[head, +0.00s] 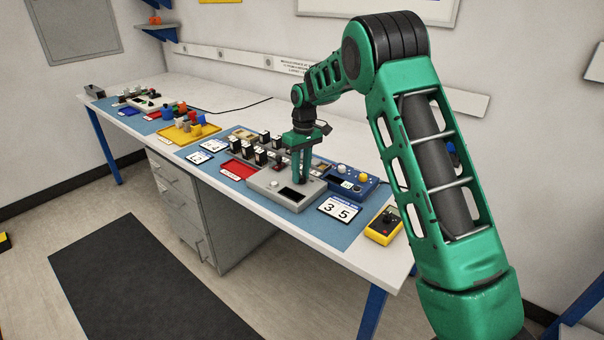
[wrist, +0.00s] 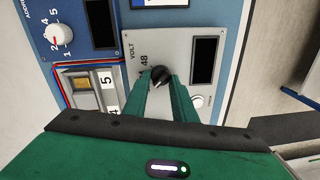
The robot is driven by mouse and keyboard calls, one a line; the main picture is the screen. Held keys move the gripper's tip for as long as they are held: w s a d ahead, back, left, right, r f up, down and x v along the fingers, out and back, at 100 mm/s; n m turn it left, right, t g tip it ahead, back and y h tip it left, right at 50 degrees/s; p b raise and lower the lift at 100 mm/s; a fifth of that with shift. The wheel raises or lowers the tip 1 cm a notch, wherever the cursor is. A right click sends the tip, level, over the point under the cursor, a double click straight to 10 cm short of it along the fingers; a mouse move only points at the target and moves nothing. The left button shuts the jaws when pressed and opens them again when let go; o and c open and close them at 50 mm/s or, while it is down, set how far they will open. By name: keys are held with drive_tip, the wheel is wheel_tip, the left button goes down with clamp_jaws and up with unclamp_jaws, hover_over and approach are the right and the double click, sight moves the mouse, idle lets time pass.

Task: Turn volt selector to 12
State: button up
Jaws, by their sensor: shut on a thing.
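The volt selector is a black round knob (wrist: 160,76) on a grey panel (wrist: 143,42) marked VOLT, with 48 printed beside the knob in the wrist view. My gripper (wrist: 163,86) has its two green fingers on either side of the knob and is shut on it. Other numbers around the knob are hidden by the fingers, and I cannot tell the exact setting. In the head view my gripper (head: 302,180) points straight down at the grey box (head: 270,186), which has a dark display. The knob itself is hidden there.
A blue box (head: 366,187) with knobs stands right of the grey box. A card reading 35 (head: 341,209) and a yellow meter (head: 384,226) lie near the table's right end. A red tray (head: 238,169) and several black-topped parts stand to the left.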

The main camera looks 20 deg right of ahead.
drive_tip(key=shift+w+d+r, duration=0.1)
drive_tip(key=shift+d, duration=0.05)
drive_tip(key=o, duration=1)
drive_tip(key=shift+o, duration=0.2)
wheel_tip(320, 180, up, 11)
drive_tip(key=shift+w+d+f, duration=0.2)
drive_tip(key=shift+d, duration=0.1)
